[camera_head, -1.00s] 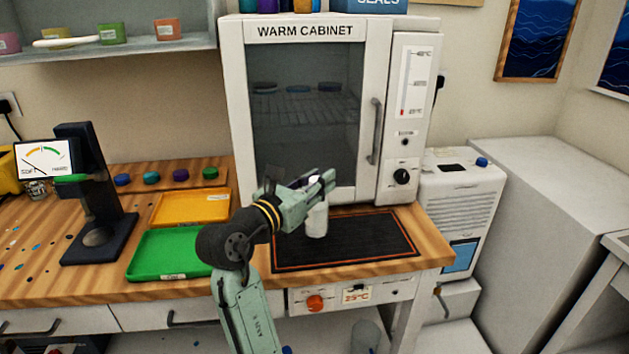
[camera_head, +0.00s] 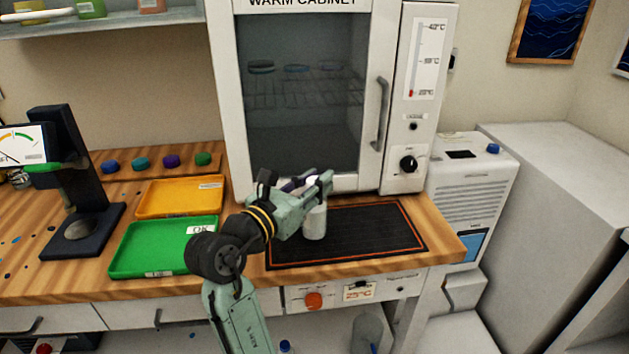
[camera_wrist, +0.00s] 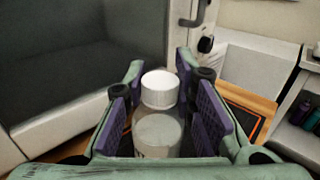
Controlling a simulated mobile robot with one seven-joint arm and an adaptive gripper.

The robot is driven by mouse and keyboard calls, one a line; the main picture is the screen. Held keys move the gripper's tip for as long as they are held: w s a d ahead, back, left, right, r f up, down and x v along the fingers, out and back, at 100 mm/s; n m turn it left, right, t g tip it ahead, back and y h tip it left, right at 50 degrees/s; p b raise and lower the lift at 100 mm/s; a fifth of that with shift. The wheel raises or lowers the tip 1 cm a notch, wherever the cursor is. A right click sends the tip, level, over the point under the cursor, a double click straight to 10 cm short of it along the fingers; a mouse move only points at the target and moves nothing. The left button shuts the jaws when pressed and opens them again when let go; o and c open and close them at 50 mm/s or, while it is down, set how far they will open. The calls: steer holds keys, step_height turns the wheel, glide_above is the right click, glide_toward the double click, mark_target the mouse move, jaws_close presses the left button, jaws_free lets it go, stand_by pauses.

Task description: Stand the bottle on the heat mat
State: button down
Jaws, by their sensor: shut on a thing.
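A white bottle (camera_head: 315,222) stands upright at the left part of the black heat mat (camera_head: 375,228), which has an orange border line. In the head view its base appears on or just above the mat; I cannot tell whether it touches. My gripper (camera_head: 318,187) is shut on the bottle near its top. In the wrist view the bottle's white cap (camera_wrist: 159,90) and its body (camera_wrist: 157,135) sit between the two purple-padded fingers. A corner of the mat (camera_wrist: 243,120) shows at the right there. My fingers hide part of the bottle's upper side.
The warm cabinet (camera_head: 300,110) stands behind the mat with its door shut. A green tray (camera_head: 150,262) and a yellow tray (camera_head: 180,197) lie to the left. A dark stand (camera_head: 75,180) is farther left. The mat's right side is clear.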

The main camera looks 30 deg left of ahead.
steer(key=c, duration=1.3)
jaws_free()
